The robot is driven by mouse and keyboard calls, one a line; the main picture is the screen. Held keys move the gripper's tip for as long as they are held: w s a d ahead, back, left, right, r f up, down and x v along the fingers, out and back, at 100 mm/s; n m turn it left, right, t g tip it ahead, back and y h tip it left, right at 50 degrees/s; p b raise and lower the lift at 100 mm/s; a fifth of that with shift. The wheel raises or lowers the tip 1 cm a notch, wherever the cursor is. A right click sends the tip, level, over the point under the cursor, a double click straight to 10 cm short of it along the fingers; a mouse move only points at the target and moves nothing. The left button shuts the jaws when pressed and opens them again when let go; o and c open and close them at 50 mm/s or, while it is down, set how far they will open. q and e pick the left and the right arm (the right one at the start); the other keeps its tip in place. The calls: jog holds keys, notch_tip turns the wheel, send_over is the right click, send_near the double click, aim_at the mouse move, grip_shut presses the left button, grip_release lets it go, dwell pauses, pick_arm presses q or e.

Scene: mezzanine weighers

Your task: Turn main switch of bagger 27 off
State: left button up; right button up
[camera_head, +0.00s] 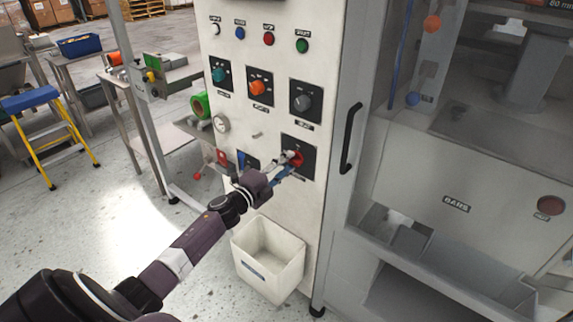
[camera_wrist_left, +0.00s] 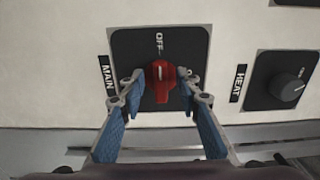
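The red main switch (camera_wrist_left: 162,84) sits on a black plate (camera_wrist_left: 198,42) marked MAIN on its left and OFF above the knob in the left wrist view. Its grip bar runs up and down in that view, in line with OFF; I cannot tell which end points. My left gripper (camera_wrist_left: 160,76) is open, with one fingertip on each side of the knob. Contact is not clear. In the head view the left gripper (camera_head: 290,160) is at the red switch (camera_head: 298,158) low on the cabinet and partly covers it. My right gripper is not in view.
The black HEAT knob (camera_wrist_left: 288,87) is beside the switch plate; it also shows above it in the head view (camera_head: 301,102). An orange knob (camera_head: 258,88), a black door handle (camera_head: 351,138) and a white bin (camera_head: 268,262) are nearby. A yellow stepladder (camera_head: 45,140) stands left.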

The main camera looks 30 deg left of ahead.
pick_arm(q)
jog(key=shift+s, duration=0.1)
jog(key=s, duration=1.1)
jog(key=shift+s+a, duration=0.4)
jog(key=shift+a, duration=0.05)
